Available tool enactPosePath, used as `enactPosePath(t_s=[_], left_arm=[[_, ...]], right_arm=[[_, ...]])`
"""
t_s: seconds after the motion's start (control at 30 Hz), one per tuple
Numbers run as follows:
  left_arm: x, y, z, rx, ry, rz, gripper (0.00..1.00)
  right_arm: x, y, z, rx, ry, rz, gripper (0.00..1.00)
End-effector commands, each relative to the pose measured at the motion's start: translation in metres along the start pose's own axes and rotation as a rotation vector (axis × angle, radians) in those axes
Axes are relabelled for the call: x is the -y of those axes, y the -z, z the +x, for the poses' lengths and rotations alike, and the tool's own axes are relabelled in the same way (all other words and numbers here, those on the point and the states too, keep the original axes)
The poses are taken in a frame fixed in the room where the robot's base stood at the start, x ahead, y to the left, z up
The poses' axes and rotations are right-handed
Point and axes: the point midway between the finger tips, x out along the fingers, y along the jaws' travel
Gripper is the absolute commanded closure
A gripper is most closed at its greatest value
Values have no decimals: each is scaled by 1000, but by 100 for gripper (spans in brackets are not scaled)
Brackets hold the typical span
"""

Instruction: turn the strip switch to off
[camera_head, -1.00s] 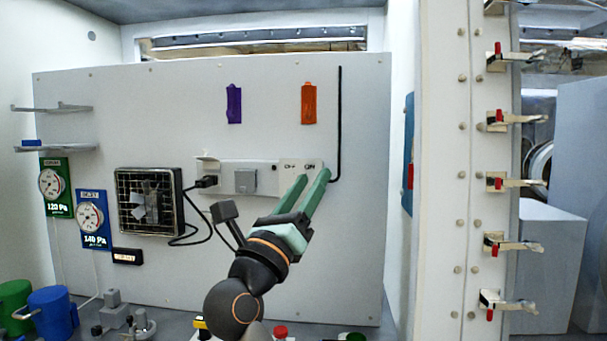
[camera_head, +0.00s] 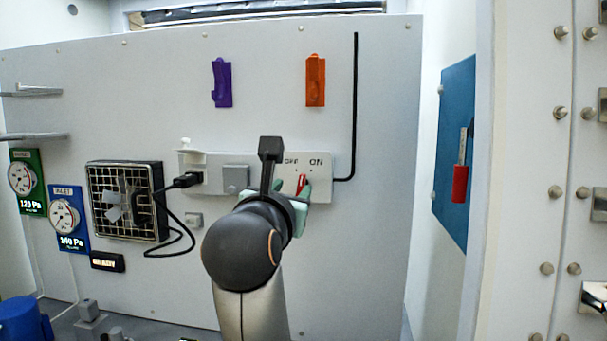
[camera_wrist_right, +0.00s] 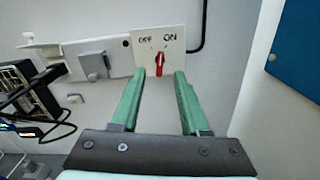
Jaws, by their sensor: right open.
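The strip switch is a red knob (camera_head: 302,183) on a white plate (camera_head: 322,162) marked OFF on the left and ON on the right. The plate is at the right end of the power strip (camera_head: 213,175). In the head view the knob leans slightly right at its top. In the wrist view the red knob (camera_wrist_right: 159,63) shows between my fingertips. My right gripper (camera_wrist_right: 160,75) is open, its green fingers either side of the knob and no grip visible. In the head view my right gripper (camera_head: 294,190) partly hides the plate. My left gripper is out of view.
A black plug (camera_head: 186,180) sits in the strip, its cable running to a fan (camera_head: 125,200). A black rod or cable (camera_head: 355,110) runs down to the plate's right. Purple (camera_head: 221,83) and orange (camera_head: 315,80) pieces hang above. The panel right of the plate is clear.

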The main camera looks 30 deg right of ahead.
Motion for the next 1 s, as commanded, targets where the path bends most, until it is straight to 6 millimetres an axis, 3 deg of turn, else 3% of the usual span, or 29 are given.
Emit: enactPosePath(t_s=[0.3,0.5,0.7,0.97,1.0], left_arm=[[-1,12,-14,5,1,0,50],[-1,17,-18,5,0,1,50],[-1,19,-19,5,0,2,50],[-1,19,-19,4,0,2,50],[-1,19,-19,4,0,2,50]], right_arm=[[2,-4,66,3,7,-5,55],[1,-2,96,2,5,-4,55],[1,-1,108,2,4,-1,55],[1,-1,109,2,3,0,55],[1,-1,109,2,3,0,60]])
